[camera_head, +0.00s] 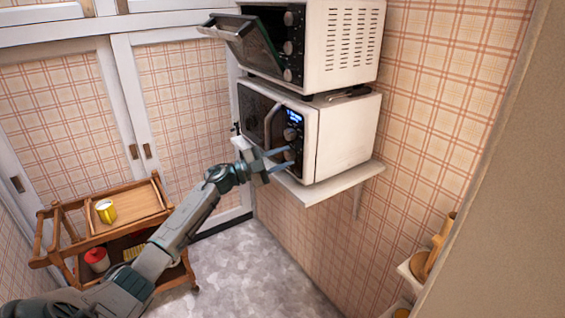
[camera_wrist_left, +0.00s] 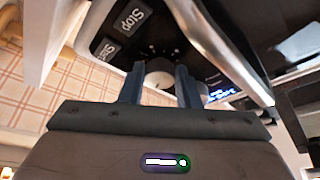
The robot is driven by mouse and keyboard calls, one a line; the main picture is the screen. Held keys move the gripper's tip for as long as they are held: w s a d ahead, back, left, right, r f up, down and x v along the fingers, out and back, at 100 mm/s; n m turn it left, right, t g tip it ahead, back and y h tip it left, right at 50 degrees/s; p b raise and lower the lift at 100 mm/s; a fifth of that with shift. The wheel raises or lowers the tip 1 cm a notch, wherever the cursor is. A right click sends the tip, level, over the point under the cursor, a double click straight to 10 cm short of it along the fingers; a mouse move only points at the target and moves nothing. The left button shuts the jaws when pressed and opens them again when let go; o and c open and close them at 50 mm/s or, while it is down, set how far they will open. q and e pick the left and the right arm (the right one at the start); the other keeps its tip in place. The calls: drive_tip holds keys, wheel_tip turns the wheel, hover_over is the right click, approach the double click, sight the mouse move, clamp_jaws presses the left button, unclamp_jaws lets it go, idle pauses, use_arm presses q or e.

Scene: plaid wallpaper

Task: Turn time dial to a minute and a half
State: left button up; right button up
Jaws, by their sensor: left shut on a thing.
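The white microwave (camera_head: 335,137) has a dark control panel with a lit blue display, an upper dial (camera_head: 290,134) and a lower dial (camera_head: 289,155). My left gripper (camera_head: 281,160) is at the lower dial, one finger above it and one below. In the left wrist view the fingers (camera_wrist_left: 160,88) are shut on this round, pale dial (camera_wrist_left: 158,74). Part of another dial shows beside one finger, near the blue display (camera_wrist_left: 219,95). The dial's setting and the display digits are too small to read. My right gripper is not in view.
A toaster oven (camera_head: 340,45) with its door hanging open stands on top of the microwave. The microwave rests on a white wall shelf (camera_head: 325,192). A wooden cart (camera_head: 135,205) with a yellow mug (camera_head: 106,211) stands at the lower left. Stop and start buttons (camera_wrist_left: 130,20) lie close to the fingers.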

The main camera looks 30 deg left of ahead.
use_arm(q)
drive_tip(key=m+g, duration=0.1)
drive_tip(key=m, duration=0.1)
drive_tip(key=m+g+b, duration=0.1)
drive_tip(key=m, duration=0.2)
drive_tip(key=shift+a+r, duration=0.1)
drive_tip(key=shift+r, duration=0.05)
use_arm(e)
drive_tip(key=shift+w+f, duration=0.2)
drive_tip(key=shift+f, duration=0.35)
use_arm(q)
drive_tip(key=shift+m, duration=0.3)
drive_tip(key=o, duration=1)
drive_tip(key=shift+c, duration=0.2)
drive_tip(key=r+b+v, duration=0.1)
drive_tip(key=b+v, duration=0.3)
drive_tip(key=v, duration=0.6)
drive_tip(key=shift+s+a+f, duration=0.25)
drive_tip(key=shift+s+f, duration=0.05)
drive_tip(key=shift+f, duration=0.05)
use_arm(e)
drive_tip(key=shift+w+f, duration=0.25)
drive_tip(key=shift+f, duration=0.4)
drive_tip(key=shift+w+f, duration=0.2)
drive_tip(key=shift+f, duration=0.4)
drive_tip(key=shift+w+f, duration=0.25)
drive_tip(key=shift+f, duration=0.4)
